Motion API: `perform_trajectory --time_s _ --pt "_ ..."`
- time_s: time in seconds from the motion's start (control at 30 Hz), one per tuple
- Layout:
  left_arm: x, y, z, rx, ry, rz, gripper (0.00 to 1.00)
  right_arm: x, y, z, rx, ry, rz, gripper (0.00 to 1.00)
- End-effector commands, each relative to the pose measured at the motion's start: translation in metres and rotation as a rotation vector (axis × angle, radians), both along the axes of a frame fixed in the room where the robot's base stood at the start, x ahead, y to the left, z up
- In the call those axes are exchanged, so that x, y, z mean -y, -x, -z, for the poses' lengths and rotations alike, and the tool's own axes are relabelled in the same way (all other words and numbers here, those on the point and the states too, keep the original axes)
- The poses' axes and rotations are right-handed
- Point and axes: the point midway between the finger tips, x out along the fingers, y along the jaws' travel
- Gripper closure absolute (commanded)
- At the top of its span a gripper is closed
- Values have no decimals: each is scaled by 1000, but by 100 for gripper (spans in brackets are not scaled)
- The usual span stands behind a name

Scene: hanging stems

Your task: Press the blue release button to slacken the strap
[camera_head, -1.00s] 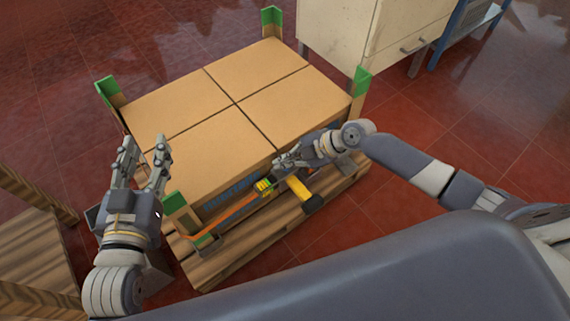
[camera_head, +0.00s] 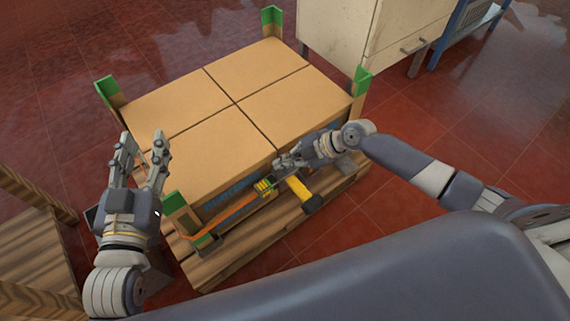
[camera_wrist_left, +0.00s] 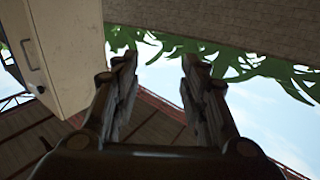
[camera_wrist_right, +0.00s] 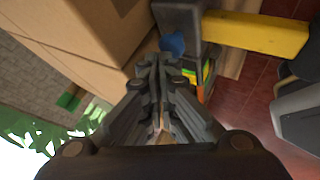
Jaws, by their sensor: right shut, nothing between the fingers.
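The orange strap (camera_head: 235,213) runs along the near side of the carton stack to a tensioner with a yellow handle (camera_head: 298,188). In the right wrist view, the blue button (camera_wrist_right: 172,43) shows beside the tensioner's dark body (camera_wrist_right: 181,18), with the yellow handle (camera_wrist_right: 255,33) to the right. My right gripper (camera_head: 277,163) is shut and empty. Its fingertips (camera_wrist_right: 155,62) are close to the button, partly in front of it; I cannot tell whether they touch. My left gripper (camera_head: 142,142) is open and empty, over the left side of the stack.
The cartons (camera_head: 240,95) stand on a wooden pallet (camera_head: 273,232) with green-topped corner posts (camera_head: 362,81). A pale cabinet (camera_head: 350,35) stands behind at the right. Wooden shelving (camera_head: 35,235) is at the left. Red tiled floor (camera_head: 470,130) is clear at the right.

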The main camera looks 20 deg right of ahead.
Motion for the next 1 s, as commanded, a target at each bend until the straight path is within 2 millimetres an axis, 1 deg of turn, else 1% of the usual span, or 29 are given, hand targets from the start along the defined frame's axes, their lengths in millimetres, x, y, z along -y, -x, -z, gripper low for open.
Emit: perform_trajectory --time_s 1.0 --pt "2 -1 -14 66 16 3 60 0 0 3 0 0 0 100"
